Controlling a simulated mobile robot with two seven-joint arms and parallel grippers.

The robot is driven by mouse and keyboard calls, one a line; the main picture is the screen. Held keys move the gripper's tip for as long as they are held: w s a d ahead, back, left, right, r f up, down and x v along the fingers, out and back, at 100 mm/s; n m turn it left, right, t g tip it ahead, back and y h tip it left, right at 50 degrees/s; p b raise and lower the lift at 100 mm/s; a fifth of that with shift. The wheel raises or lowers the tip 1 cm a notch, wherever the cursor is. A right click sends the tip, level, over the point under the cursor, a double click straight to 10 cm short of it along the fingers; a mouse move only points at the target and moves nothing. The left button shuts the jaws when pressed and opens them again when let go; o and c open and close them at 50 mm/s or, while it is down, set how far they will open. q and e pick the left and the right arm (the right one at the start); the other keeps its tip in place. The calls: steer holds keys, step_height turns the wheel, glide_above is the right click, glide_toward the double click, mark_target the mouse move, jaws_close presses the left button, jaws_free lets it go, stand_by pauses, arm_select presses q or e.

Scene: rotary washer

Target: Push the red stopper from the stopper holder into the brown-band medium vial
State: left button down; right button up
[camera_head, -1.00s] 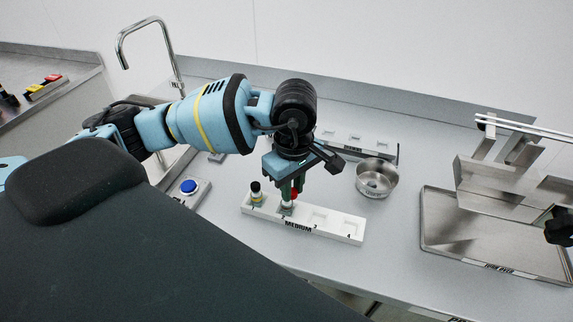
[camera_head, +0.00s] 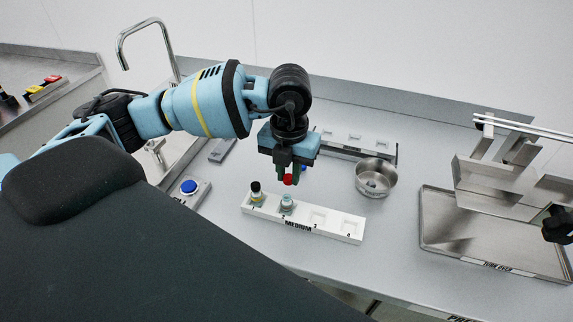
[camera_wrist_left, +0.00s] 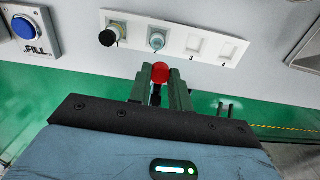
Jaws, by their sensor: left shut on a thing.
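My left gripper (camera_head: 290,180) is shut on the red stopper (camera_head: 288,180), held above and behind the medium rack. In the left wrist view the red stopper (camera_wrist_left: 160,72) shows between the fingertips (camera_wrist_left: 160,82). The white medium rack (camera_head: 340,229) has an uncapped vial (camera_head: 287,202) in slot 2, also in the left wrist view (camera_wrist_left: 157,41). A vial with a black stopper (camera_head: 256,190) stands in slot 1. I cannot make out a brown band on either. Slots 3 and 4 are empty. The stopper holder is not clearly seen. My right gripper is not in view.
A second white rack (camera_head: 355,140) stands behind, partly hidden by my arm. A steel bowl (camera_head: 376,180) is to the right of my gripper. A blue button box (camera_head: 189,188) is left of the medium rack. A steel tray (camera_head: 450,245) lies at right.

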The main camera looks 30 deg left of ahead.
arm_select(q)
steer(key=n, duration=0.4)
steer(key=shift+w+a+r, duration=0.15)
steer(key=shift+a, duration=0.1)
steer(key=n, duration=0.5)
steer(key=shift+w+a+r+n, duration=0.15)
steer(key=shift+w+a+n, duration=0.05)
steer(key=shift+n, duration=0.1)
steer(key=shift+f, duration=3.15)
steer(key=shift+f, duration=0.5)
stand_by(0.6)
steer(key=c, duration=1.2)
jaws_free()
steer(key=shift+r, duration=0.15)
